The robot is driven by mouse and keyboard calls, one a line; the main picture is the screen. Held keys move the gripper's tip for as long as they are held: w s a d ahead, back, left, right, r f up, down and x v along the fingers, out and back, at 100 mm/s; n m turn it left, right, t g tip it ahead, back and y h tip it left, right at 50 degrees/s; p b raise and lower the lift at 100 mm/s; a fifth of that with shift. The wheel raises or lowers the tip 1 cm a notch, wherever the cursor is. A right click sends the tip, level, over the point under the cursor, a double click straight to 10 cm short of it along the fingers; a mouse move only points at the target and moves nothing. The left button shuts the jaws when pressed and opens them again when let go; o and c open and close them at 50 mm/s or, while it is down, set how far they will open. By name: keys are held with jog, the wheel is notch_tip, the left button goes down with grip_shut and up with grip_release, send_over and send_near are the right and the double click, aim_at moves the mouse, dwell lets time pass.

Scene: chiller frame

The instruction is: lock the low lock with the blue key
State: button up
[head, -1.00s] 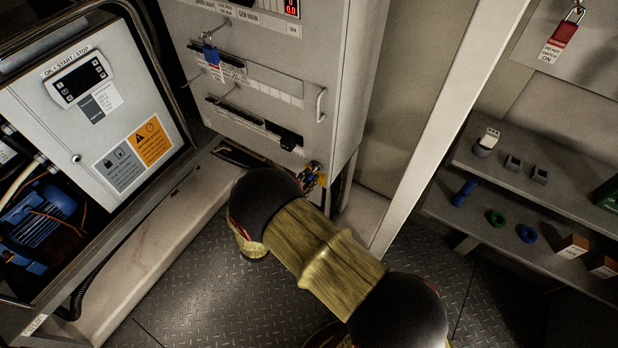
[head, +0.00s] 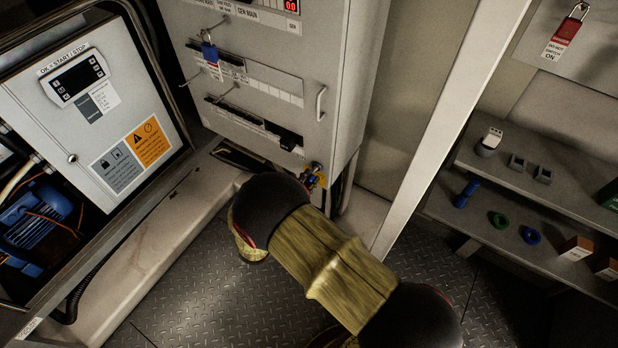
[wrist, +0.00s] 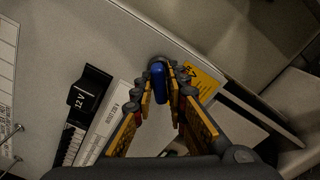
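My gripper (wrist: 163,82) has its yellow fingers closed around a blue key (wrist: 158,84), seen in the wrist view. The key's far end meets a dark round part, seemingly the low lock (wrist: 158,62), on the grey cabinet face; how deep it sits is hidden. In the head view my gripper (head: 312,178) is at the cabinet's lower right corner, beside the low lock (head: 317,167). My own arm covers part of this area.
A blue padlock with a tag (head: 210,52) hangs higher on the cabinet (head: 270,60). A handle (head: 320,103) stands out above my gripper. Shelves (head: 475,225) with small parts stand at the right.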

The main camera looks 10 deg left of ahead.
dwell(0.3)
jog(key=shift+m, duration=1.5)
jog(key=m, duration=0.2)
jog(key=shift+m, duration=0.4)
jog(key=shift+o, duration=1)
jog(key=o, duration=0.8)
jog(key=shift+c, duration=0.2)
jog(key=shift+o, duration=0.3)
jog(key=shift+s, duration=0.1)
